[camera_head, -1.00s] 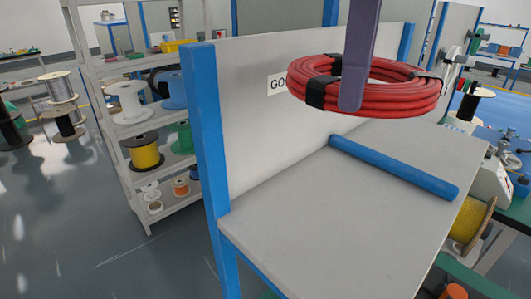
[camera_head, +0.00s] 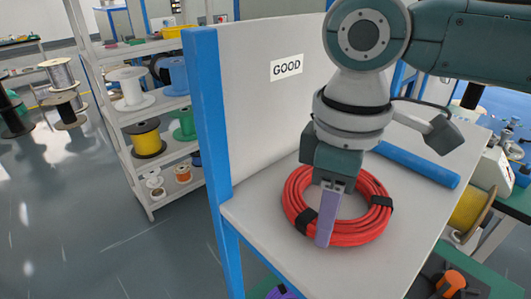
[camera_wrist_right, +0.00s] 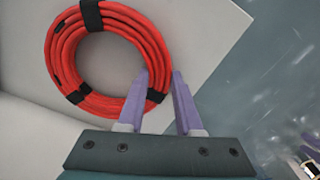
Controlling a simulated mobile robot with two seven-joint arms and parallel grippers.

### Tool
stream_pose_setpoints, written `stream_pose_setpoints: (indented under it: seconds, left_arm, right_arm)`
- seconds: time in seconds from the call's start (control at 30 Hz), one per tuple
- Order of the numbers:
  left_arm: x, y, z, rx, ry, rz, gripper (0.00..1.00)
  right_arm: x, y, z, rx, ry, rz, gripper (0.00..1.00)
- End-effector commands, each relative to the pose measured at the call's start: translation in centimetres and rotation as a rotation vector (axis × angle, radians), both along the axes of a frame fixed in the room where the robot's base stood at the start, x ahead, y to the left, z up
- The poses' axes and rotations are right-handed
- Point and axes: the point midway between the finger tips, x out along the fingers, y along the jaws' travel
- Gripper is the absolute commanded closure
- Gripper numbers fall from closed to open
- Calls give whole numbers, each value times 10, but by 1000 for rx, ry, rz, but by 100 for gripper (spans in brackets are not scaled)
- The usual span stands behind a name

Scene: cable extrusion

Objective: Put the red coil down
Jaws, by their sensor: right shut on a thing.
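The red coil (camera_head: 358,232), a ring of cable bound with black straps, lies level at the top of the light grey table (camera_head: 258,215). It looks to be on the surface, but I cannot tell if a small gap remains. My right gripper (camera_head: 328,222) points down over the coil's near left side, its purple fingers shut on the ring. The coil also shows in the right wrist view (camera_wrist_right: 62,55), with its strapped edge between the two fingers (camera_wrist_right: 160,78).
A blue tube (camera_head: 425,165) lies behind the coil. Shelves with spools (camera_head: 146,140) stand at the left. Bare table lies left of the coil.

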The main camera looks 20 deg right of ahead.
Motion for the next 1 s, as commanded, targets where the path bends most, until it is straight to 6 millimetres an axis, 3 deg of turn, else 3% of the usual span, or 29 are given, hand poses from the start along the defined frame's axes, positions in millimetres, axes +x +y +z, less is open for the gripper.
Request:
stream_pose_setpoints:
  seconds: [0.37,0.4,0.6,1.0]
  left_arm:
    - [0,0,0,0,-1,0,50]
    - [0,0,0,0,-1,1,50]
    - [0,-1,0,-3,-2,2,50]
    - [0,-2,-1,-10,-2,7,50]
  right_arm:
    - [1,0,-4,1,-2,-1,100]
    - [1,0,-4,1,-2,-1,62]
    - [1,0,-4,0,-1,0,39]
    - [1,0,6,1,-4,0,36]
